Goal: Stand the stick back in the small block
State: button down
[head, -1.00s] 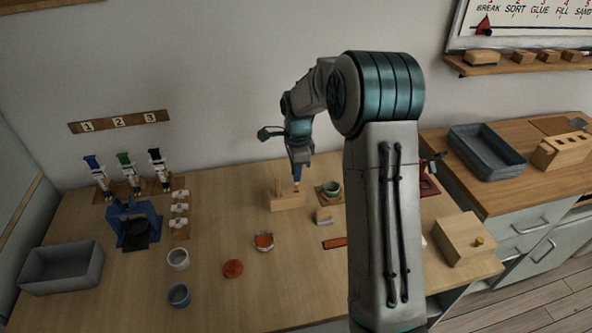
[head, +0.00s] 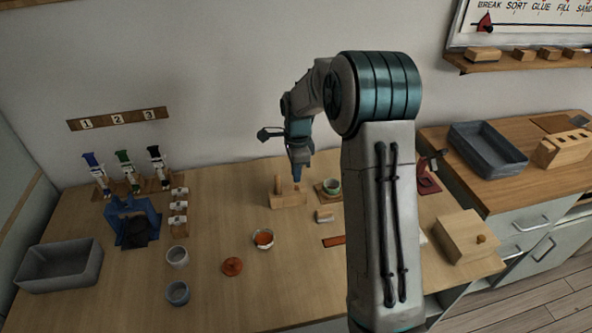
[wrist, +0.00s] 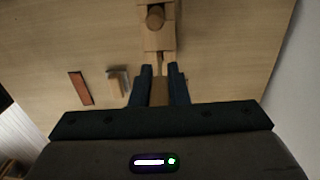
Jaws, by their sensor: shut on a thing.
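The small wooden block (head: 290,201) stands on the workbench, with an upright wooden peg (head: 278,185) at its left end. The block also shows at the top of the wrist view (wrist: 159,40), with the round end of the peg above it. My gripper (head: 297,178) is over the right part of the block, pointing down. In the wrist view my gripper (wrist: 161,70) is shut on a brown stick (wrist: 159,92), which lies between the two dark fingers. The stick's far end is close to the block. I cannot tell whether it touches the block or enters a hole.
A green cup (head: 332,186) on a coaster stands just right of the block. A small grey-and-wood piece (head: 324,215) and a red-brown strip (head: 334,241) lie in front of it. A bowl with orange contents (head: 263,238) stands front left. Bench between is bare.

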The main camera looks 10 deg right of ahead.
aim_at(296, 189)
jog(key=shift+f, duration=0.2)
dwell(0.5)
jog(key=shift+f+b, duration=0.3)
jog(key=shift+b, duration=0.05)
jog(key=shift+f+b, duration=1.05)
jog(key=shift+f, duration=0.5)
dwell(0.7)
dwell(0.4)
jog(key=c, duration=1.3)
grip_release()
jog(key=shift+r, duration=0.15)
jog(key=shift+r+p, duration=1.7)
jog(key=shift+r, duration=0.7)
